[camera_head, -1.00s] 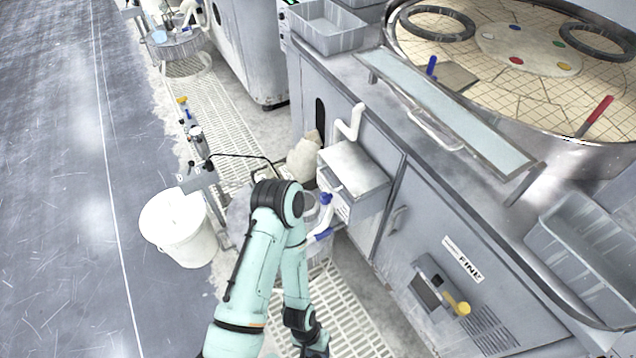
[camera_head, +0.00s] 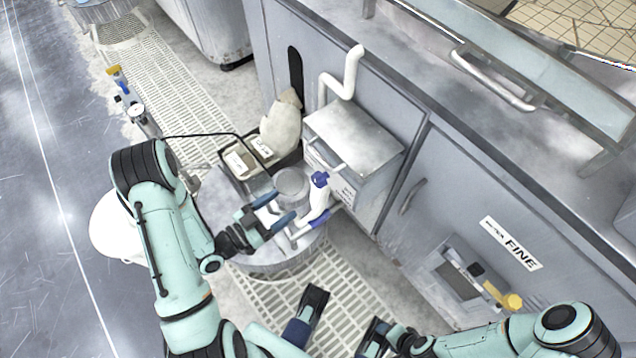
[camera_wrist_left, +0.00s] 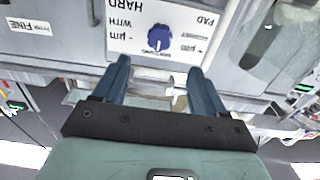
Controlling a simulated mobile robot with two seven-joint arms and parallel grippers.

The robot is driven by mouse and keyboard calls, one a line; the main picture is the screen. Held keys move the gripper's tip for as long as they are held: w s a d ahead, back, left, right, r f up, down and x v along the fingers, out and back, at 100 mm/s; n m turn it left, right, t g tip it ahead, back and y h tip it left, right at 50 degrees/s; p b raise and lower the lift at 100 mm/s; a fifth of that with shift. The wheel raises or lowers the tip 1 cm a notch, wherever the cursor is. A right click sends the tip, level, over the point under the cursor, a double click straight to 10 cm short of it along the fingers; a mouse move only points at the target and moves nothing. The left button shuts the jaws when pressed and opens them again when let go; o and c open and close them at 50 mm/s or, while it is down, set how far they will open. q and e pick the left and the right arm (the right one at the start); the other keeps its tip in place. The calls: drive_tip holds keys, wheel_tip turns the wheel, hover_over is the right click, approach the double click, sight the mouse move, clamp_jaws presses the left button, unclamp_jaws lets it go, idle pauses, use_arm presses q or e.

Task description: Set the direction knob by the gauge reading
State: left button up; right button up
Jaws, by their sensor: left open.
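The blue direction knob (camera_wrist_left: 158,38) sits on a white lettered panel, ahead of my left fingers in the left wrist view. Its exact pointing is too small to tell. My left gripper (camera_head: 274,208) is open and empty, with its blue fingers apart; they also frame the lower view in the left wrist view (camera_wrist_left: 160,82). They do not touch the knob. A small white round gauge (camera_head: 137,110) stands on a post at the left; its reading is too small to read. My right arm (camera_head: 500,340) comes in at the bottom right; its jaw state is unclear.
A metal box (camera_head: 355,135) juts from the cabinet (camera_head: 450,190). A white item with blue parts (camera_head: 319,198) stands before it, near a round stand (camera_head: 270,262). A white bucket (camera_head: 108,228) is partly behind my left arm. Floor grating (camera_head: 345,285) lies below.

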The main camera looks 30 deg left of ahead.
sight(315, 182)
use_arm(q)
drive_tip(key=x, duration=1.3)
drive_tip(key=shift+r, duration=0.1)
drive_tip(key=c, duration=1)
